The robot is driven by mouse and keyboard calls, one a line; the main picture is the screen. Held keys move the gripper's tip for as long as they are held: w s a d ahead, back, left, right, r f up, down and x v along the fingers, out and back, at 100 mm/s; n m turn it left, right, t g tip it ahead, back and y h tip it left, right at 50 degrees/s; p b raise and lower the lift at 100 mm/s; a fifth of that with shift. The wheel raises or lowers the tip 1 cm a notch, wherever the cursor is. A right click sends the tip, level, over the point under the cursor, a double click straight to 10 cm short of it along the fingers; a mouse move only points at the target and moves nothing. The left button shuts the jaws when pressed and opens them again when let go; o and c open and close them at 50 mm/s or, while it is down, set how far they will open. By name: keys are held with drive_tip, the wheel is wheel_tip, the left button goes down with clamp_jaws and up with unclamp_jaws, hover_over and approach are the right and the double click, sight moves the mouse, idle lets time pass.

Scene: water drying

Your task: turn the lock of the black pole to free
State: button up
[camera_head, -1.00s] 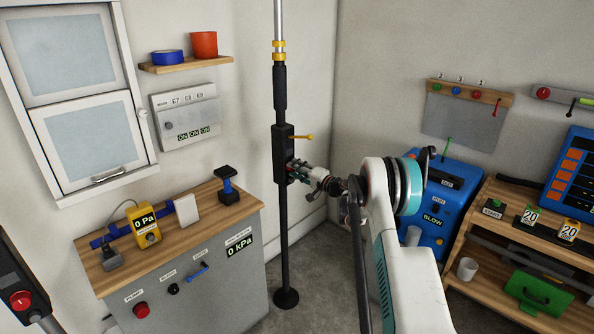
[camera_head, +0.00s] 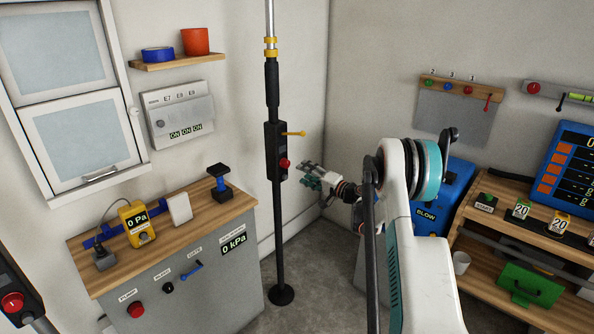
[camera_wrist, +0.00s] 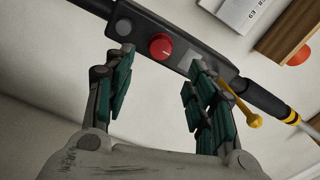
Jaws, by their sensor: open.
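The black pole (camera_head: 279,232) stands upright left of my arm, with a black box-like housing (camera_head: 276,151) partway up. A red round knob (camera_head: 284,163) sits on the housing. A thin yellow lever with a ball end (camera_head: 296,134) sticks out to the right above the knob. In the wrist view the red knob (camera_wrist: 161,46) shows ahead of my gripper, with the yellow lever (camera_wrist: 246,109) beside the right finger. My gripper (camera_head: 312,178) is open and empty, right of the knob and apart from it. Its two green-padded fingers are spread in the wrist view (camera_wrist: 158,88).
A wooden-topped cabinet (camera_head: 190,285) with gauges stands left of the pole. A blue machine (camera_head: 440,195) and a wooden shelf unit (camera_head: 500,265) stand at the right. A wall shelf (camera_head: 180,62) is upper left. Clear floor lies around the pole's base (camera_head: 281,294).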

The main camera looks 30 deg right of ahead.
drive_tip(key=shift+v, duration=1.65)
